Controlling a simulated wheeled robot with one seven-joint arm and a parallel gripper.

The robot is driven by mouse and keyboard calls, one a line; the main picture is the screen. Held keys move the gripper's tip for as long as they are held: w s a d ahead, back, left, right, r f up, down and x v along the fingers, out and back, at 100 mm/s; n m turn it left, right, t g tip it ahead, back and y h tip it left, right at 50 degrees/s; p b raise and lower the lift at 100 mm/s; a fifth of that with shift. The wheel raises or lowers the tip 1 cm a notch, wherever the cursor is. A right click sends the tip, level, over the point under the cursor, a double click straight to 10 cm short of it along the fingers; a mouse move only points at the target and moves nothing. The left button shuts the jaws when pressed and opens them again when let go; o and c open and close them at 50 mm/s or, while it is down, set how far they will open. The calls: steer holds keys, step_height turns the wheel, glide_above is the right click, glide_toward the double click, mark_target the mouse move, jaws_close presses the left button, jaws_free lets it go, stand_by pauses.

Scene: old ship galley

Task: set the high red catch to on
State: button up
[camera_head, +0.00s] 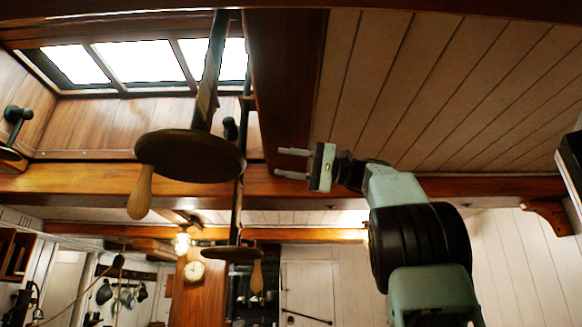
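No red catch can be made out in the camera_head view. My gripper (280,163) is in the middle of the view, pointing left, with its two fingers apart and nothing between them. My pale green arm reaches up to it from the lower right. The gripper is in front of a wooden beam (90,184), to the right of a dark round disc (192,157) with a wooden handle (141,192), and apart from it in the picture.
The dark disc hangs on a flat bar (210,75) from above. A smaller disc (233,253) with a handle (257,276) hangs lower. A skylight (143,62) is upper left. A dark lever (16,120) is at the left edge. A lamp (182,243) and clock (194,271) are farther back.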

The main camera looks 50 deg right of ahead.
steer(key=shift+s+d, duration=0.15)
steer(key=shift+s, duration=0.1)
steer(key=shift+r, duration=0.1)
jaws_close()
step_height(320, 180, up, 7)
steer(key=s+a+n+h+p, duration=0.1)
steer(key=n+p, duration=0.2)
steer(key=n, duration=0.9)
steer(key=s+a+n+p, duration=0.1)
steer(key=a+n+p, duration=0.15)
steer(key=n, duration=0.85)
steer(key=w+a+f+p, duration=0.2)
steer(key=w+a+p, duration=0.2)
steer(key=w+p, duration=0.3)
steer(key=shift+w+f, duration=0.35)
steer(key=shift+w, duration=1.25)
